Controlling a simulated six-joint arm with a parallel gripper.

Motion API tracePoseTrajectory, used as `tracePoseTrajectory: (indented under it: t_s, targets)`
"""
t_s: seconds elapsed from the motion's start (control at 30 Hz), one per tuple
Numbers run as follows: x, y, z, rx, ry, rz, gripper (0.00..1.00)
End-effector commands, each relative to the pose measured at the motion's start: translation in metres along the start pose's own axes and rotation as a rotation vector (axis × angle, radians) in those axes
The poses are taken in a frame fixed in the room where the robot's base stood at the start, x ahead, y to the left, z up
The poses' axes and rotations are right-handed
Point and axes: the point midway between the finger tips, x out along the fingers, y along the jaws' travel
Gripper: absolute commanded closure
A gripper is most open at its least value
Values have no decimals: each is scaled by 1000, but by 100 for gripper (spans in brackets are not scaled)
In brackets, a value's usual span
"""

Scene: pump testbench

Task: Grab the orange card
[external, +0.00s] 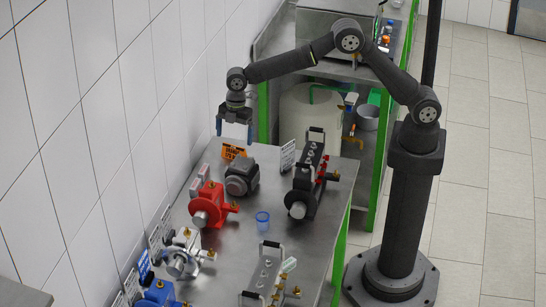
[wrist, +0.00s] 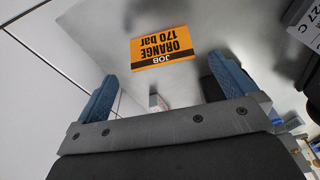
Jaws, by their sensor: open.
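My gripper (external: 234,136) hangs pointing down just above the card in the external view. In the wrist view the blue fingers of my gripper (wrist: 160,75) are wide apart, with the card seen between and beyond them. The gripper is open and empty. Whether the fingers overlap the card in height I cannot tell.
A dark grey motor (external: 241,177) stands close to the card. A red pump (external: 209,205) and a black pump (external: 307,185) stand nearer, with a blue cup (external: 262,221) between. A white card (external: 287,156) stands right of the orange one. The tiled wall (external: 120,110) runs along the left.

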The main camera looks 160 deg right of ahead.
Motion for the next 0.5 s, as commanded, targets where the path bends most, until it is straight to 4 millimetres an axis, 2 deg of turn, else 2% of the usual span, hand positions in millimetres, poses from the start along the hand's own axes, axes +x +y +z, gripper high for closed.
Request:
tracePoseTrajectory:
  t_s: [0.17, 0.4, 0.5]
  targets:
    - [12, -1, -2, 0, 0, -1, 0]
    - [47, -2, -4, 0, -1, -1, 0]
    - [52, -2, -4, 0, 0, 1, 0]
